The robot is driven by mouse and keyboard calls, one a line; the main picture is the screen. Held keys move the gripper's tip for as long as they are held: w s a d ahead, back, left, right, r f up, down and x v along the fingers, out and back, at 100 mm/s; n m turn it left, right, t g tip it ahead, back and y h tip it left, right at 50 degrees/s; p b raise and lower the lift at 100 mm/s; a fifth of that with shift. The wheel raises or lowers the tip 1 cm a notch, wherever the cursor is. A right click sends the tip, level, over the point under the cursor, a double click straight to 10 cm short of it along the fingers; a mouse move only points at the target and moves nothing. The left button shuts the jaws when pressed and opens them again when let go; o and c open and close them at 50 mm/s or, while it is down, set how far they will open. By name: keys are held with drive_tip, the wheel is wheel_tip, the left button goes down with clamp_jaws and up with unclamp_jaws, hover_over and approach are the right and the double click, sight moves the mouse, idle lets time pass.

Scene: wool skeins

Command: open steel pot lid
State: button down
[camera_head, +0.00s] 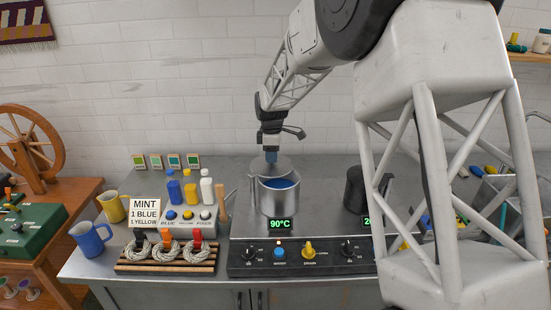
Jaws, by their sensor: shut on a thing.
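The steel pot (277,203) stands on the left burner of the dye station with its top uncovered at the front, and blue liquid shows inside. A grey round lid (258,168) is at the back of the pot's rim; whether it touches the rim I cannot tell. My gripper (271,157) points down from above and is shut on the lid's top part. The fingertips are small here, and the exact grip on the lid is hard to see.
A dark pot (354,190) stands to the right, partly behind my arm. Yellow, blue and white bottles (190,188), a MINT sign (146,212) and a rack of skeins (166,260) are to the left. A blue mug (90,239) stands at the left edge.

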sight(259, 160)
drive_tip(key=w+a+n, duration=0.1)
drive_tip(key=n, duration=0.1)
drive_tip(key=w+a+n, duration=0.1)
drive_tip(key=shift+a+n, duration=0.2)
drive_tip(key=shift+n, duration=0.2)
drive_tip(key=a+n, duration=0.2)
drive_tip(key=shift+w+n, duration=0.3)
drive_tip(key=shift+w, duration=0.05)
drive_tip(key=a+n, duration=0.6)
drive_tip(key=n, duration=0.1)
drive_tip(key=shift+s+n, duration=0.3)
drive_tip(key=shift+n, duration=0.1)
drive_tip(key=c, duration=0.8)
unclamp_jaws()
drive_tip(key=shift+r, duration=0.1)
wheel_tip(259, 160, up, 8)
drive_tip(key=shift+f, duration=0.2)
